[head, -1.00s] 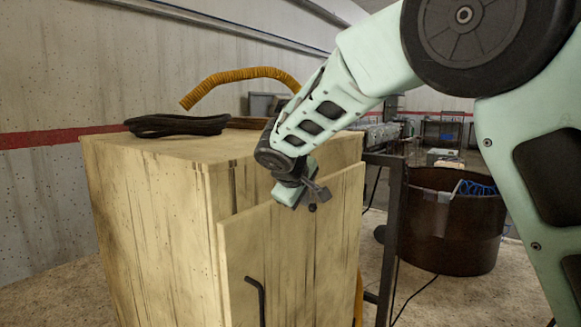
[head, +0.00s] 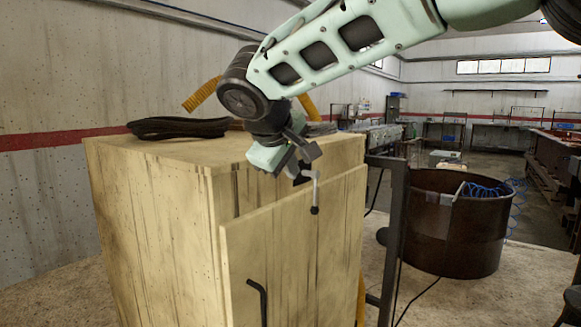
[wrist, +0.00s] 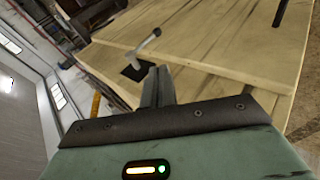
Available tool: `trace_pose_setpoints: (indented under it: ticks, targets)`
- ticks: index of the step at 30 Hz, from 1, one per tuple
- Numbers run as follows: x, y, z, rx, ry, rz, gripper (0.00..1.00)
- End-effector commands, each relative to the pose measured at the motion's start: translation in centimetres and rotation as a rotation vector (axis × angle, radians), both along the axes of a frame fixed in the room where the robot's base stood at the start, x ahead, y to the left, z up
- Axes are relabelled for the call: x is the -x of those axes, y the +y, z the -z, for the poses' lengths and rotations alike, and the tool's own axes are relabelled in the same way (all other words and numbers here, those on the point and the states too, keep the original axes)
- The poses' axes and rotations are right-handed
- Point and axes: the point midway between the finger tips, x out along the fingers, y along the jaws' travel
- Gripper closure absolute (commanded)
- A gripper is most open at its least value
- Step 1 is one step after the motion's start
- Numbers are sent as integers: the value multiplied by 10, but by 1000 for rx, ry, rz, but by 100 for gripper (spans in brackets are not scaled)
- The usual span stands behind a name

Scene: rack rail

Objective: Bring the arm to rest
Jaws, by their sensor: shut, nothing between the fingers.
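My gripper (head: 304,172) is shut and empty. In the head view it hangs in front of the upper part of the wooden cabinet (head: 150,225), near the top of its front panel (head: 285,255). A small metal lever with a dark knob (head: 315,198) shows just below and beside the fingers; I cannot tell whether they touch. In the wrist view the shut fingers (wrist: 158,85) point at the wooden panel, with the lever (wrist: 143,47) and a dark square patch beyond them. My arm reaches in from the upper right.
A coiled black hose or belt (head: 178,128) lies on the cabinet top, with a yellow corrugated hose (head: 202,95) behind. A black bent handle (head: 260,300) is on the front panel. A brown drum (head: 455,235) with blue tubing stands right, beside a dark metal frame (head: 392,230). Floor further right is open.

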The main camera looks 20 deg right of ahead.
Motion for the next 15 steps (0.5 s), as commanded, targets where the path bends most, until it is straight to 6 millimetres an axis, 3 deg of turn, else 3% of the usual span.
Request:
trace_pose_setpoints:
  ticks: [5, 8, 11, 15]
  targets:
    - [0, 0, 0, -1, 1, 0, 100]
    - [13, 3, 9, -36, 51, -18, 100]
    - [48, 13, 31, -120, 166, -57, 100]
    - [132, 32, 66, -279, 369, -112, 100]
